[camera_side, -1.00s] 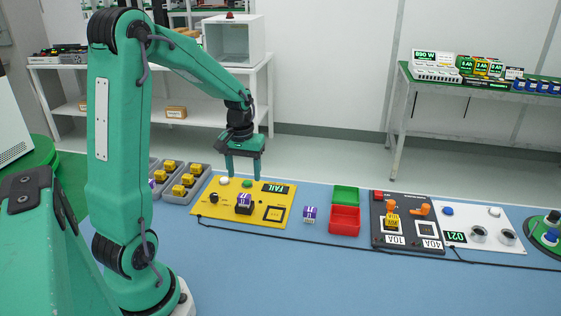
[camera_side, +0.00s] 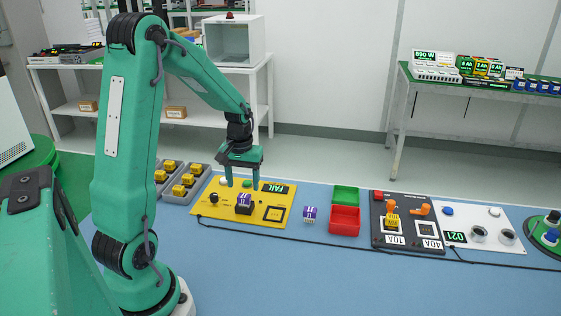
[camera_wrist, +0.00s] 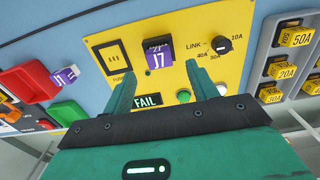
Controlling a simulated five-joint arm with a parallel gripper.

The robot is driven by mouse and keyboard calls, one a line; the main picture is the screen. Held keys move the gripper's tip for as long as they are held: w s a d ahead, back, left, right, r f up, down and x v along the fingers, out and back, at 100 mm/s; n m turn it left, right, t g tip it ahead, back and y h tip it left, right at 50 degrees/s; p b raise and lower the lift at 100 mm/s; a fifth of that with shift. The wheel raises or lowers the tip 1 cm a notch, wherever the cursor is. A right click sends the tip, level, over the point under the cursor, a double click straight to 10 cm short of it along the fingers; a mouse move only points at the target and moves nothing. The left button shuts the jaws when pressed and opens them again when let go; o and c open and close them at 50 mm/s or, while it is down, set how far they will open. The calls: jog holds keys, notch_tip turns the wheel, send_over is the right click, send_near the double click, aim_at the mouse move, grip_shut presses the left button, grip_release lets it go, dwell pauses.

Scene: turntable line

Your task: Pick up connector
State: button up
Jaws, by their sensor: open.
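A purple connector with a white band, marked J7, (camera_side: 244,200) sits upright in a dark socket on the yellow panel; in the wrist view (camera_wrist: 157,57) it lies just beyond and between my fingertips. A second purple piece (camera_side: 310,214) lies on the blue mat right of the panel; it also shows in the wrist view (camera_wrist: 66,76). My gripper (camera_side: 242,186) points down over the back of the yellow panel, behind and above the seated connector. In the wrist view (camera_wrist: 160,76) its fingers are apart with nothing between them.
The yellow panel (camera_side: 213,211) has a FAIL display, a black knob and buttons. Grey trays (camera_side: 178,199) of yellow fuses stand left. Green (camera_side: 345,192) and red (camera_side: 344,220) bins stand right, then a dark fuse panel (camera_side: 379,239). A black cable (camera_side: 345,238) crosses the mat.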

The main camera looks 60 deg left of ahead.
aim_at(244, 195)
jog(key=shift+d+f, duration=0.1)
jog(key=shift+f, duration=2.4)
jog(key=c, duration=1.1)
jog(key=shift+r, duration=0.1)
jog(key=shift+r, duration=0.8)
notch_tip(244, 195, up, 2)
jog(key=shift+r, duration=0.2)
jog(key=d+r, duration=0.2)
jog(key=d, duration=0.2)
jog(key=d+r, duration=0.2)
jog(key=d, duration=0.1)
jog(key=d+r, duration=0.3)
jog(key=d, duration=0.1)
jog(key=shift+d, duration=0.3)
jog(key=shift+w, duration=0.15)
